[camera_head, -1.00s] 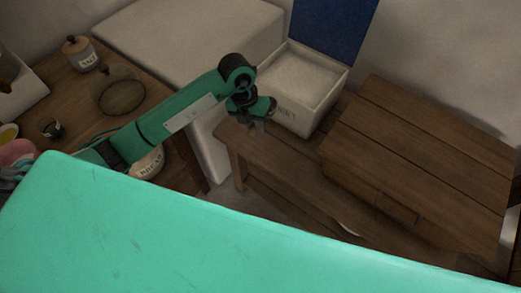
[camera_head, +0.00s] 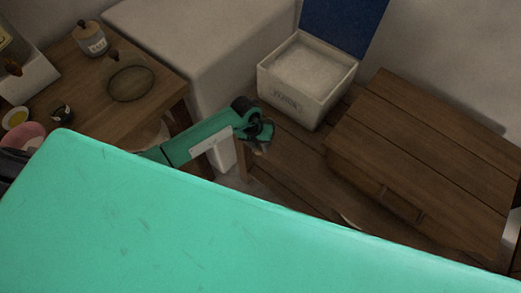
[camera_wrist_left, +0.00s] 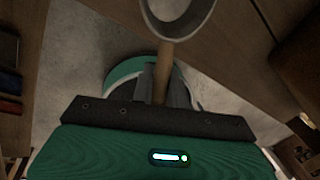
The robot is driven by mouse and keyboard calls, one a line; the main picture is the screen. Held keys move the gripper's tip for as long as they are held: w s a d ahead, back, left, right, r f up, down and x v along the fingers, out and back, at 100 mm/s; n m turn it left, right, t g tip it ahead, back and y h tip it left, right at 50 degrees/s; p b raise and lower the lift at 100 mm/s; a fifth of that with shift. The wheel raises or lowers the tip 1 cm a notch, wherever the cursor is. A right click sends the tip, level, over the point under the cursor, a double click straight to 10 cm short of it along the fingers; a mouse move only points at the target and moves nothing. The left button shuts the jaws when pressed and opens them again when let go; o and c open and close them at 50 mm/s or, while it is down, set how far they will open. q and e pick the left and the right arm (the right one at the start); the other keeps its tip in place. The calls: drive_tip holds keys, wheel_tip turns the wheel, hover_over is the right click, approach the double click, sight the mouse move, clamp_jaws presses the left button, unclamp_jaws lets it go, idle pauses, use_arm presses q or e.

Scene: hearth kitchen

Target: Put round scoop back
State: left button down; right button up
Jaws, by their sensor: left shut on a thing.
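My left gripper (camera_wrist_left: 161,88) is shut on the wooden handle of the round scoop (camera_wrist_left: 164,60) in the left wrist view. The scoop's round, pale bowl (camera_wrist_left: 181,30) lies beyond the fingers and is cut off by the top edge. In the head view, my left gripper (camera_head: 262,147) is at the left end of the wooden bench, in front of and below the open white box. The scoop is too small and dark to make out clearly there. My right gripper is not in view.
The white box (camera_head: 290,101) holds pale powder and has a raised blue lid (camera_head: 343,22). A wooden chest (camera_head: 425,150) stands to its right. The left table (camera_head: 60,85) holds a lidded jar (camera_head: 90,40), a glass dome (camera_head: 130,83) and a pink bowl (camera_head: 22,136).

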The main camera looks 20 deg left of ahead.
use_arm(q)
drive_tip(key=x, duration=0.3)
drive_tip(key=shift+a+f, duration=0.35)
drive_tip(key=shift+f, duration=0.1)
drive_tip(key=shift+f, duration=0.15)
drive_tip(key=c, duration=1.4)
unclamp_jaws()
